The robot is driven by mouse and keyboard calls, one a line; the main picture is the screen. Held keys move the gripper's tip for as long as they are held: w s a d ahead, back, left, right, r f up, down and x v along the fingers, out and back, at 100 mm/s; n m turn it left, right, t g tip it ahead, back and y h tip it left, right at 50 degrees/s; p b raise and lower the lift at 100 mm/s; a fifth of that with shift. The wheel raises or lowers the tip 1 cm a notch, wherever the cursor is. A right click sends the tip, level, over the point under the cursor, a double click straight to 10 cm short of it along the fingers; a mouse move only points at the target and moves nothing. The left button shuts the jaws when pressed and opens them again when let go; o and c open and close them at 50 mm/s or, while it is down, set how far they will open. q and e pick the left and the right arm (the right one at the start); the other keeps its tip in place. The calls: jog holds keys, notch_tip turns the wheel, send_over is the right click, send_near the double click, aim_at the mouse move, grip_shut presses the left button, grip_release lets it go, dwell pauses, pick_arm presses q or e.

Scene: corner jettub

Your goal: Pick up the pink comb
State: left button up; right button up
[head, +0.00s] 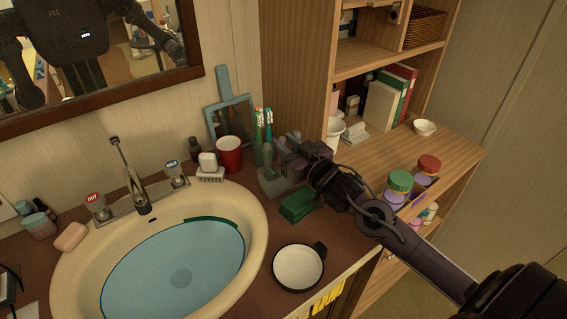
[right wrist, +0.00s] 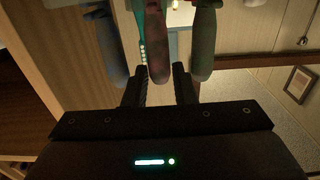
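No pink comb can be clearly made out in the head view. In the right wrist view a dull reddish handle (right wrist: 158,45) hangs into the space in front of my fingers; I cannot tell whether it is the comb. My right gripper (head: 283,155) is at the clear holder (head: 272,185) with toothbrushes (head: 264,122) on the counter. In the right wrist view my right gripper (right wrist: 160,85) has its fingers apart, with the reddish handle's end between or just beyond them. Contact is not visible.
A green handle (right wrist: 203,45) and a grey-blue handle (right wrist: 111,48) flank the reddish one. The sink (head: 257,215) lies left; a wooden shelf (head: 455,150) stands right.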

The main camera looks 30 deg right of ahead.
jog(key=shift+w+a, duration=0.1)
jog(key=shift+w, duration=0.6)
grip_shut()
pick_arm(q)
jog(key=shift+s, duration=0.1)
